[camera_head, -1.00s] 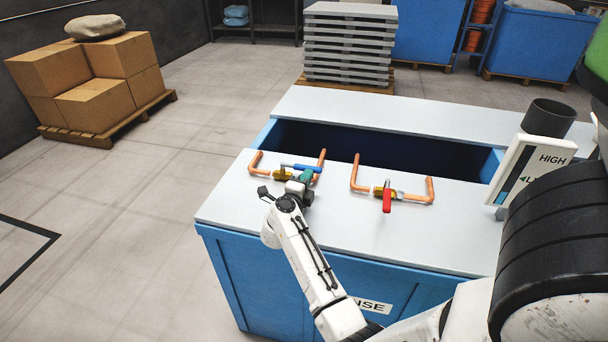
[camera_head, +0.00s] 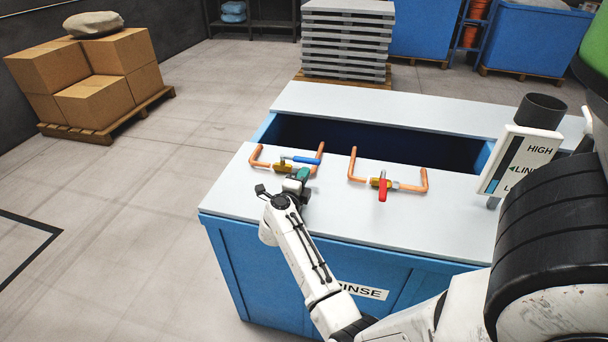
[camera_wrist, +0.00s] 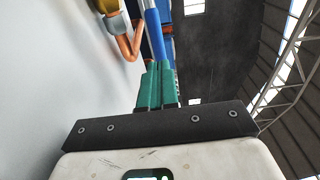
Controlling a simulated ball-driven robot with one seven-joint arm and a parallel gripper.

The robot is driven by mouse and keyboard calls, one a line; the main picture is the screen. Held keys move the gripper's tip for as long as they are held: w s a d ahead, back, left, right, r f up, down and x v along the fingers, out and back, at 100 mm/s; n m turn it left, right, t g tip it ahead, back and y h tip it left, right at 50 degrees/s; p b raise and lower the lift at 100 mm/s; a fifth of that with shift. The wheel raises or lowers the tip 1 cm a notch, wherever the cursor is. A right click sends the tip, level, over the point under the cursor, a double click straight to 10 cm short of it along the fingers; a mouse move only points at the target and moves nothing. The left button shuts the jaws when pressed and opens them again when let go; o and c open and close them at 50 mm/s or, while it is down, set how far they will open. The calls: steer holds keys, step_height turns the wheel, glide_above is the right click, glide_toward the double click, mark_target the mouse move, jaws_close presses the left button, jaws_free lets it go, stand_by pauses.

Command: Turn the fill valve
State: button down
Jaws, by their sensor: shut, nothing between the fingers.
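A valve with a blue lever (camera_head: 306,160) and brass body sits on a copper pipe at the left of the tank's pale top. The lever lies across the picture, about along the pipe. A second valve with a red lever (camera_head: 382,190) sits to its right; that lever points toward the front edge. I cannot read which one is labelled fill. My gripper (camera_head: 303,174), with green fingers, is shut and empty just in front of the blue lever. In the wrist view the blue lever (camera_wrist: 153,32) runs beyond the fingertips (camera_wrist: 157,72); I cannot tell whether they touch.
The blue tank (camera_head: 300,262) carries a sign reading "INSE", its start hidden by my arm. A gauge (camera_head: 522,160) marked HIGH and LINE shows a low blue column. A dark pipe (camera_head: 541,110) stands behind it. The tank's opening (camera_head: 375,146) lies behind the valves.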

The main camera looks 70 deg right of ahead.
steer(key=shift+a, duration=1.15)
steer(key=shift+a+f, duration=0.15)
steer(key=shift+a, duration=0.15)
steer(key=a, duration=0.8)
steer(key=shift+s, duration=0.4)
